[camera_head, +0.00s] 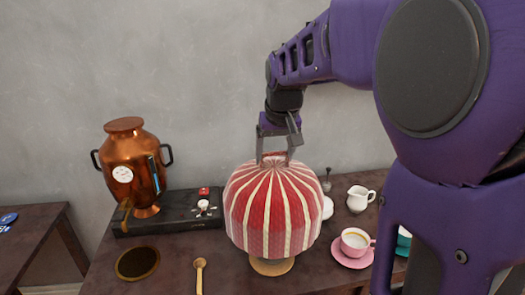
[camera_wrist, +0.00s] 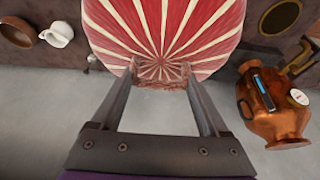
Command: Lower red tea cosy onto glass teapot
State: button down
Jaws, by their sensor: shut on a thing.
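The red tea cosy (camera_head: 272,212), with cream stripes, hangs upright in the middle of the dark table in the head view. My gripper (camera_head: 274,158) is above it, shut on its gathered top. In the wrist view, the striped cosy (camera_wrist: 195,35) spreads out beyond my fingers, and its top lies between my fingertips (camera_wrist: 162,82). A round, pale wooden base (camera_head: 272,267) shows just below the cosy's lower edge. No glass teapot can be made out; the cosy hides whatever stands under it, and I cannot tell whether the cosy touches anything there.
A round brown dish (camera_head: 138,263) and wooden spoon (camera_head: 200,275) lie in front. At right are a white jug (camera_head: 360,197), a pink cup (camera_head: 355,241) on its saucer, and a partly hidden teal cup (camera_head: 403,238).

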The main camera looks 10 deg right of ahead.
aim_at(275, 168)
jog(key=shift+f, duration=0.1)
jog(key=shift+f+b, duration=1.9)
jog(key=shift+f, duration=1.7)
jog(key=shift+f, duration=3.7)
grip_release()
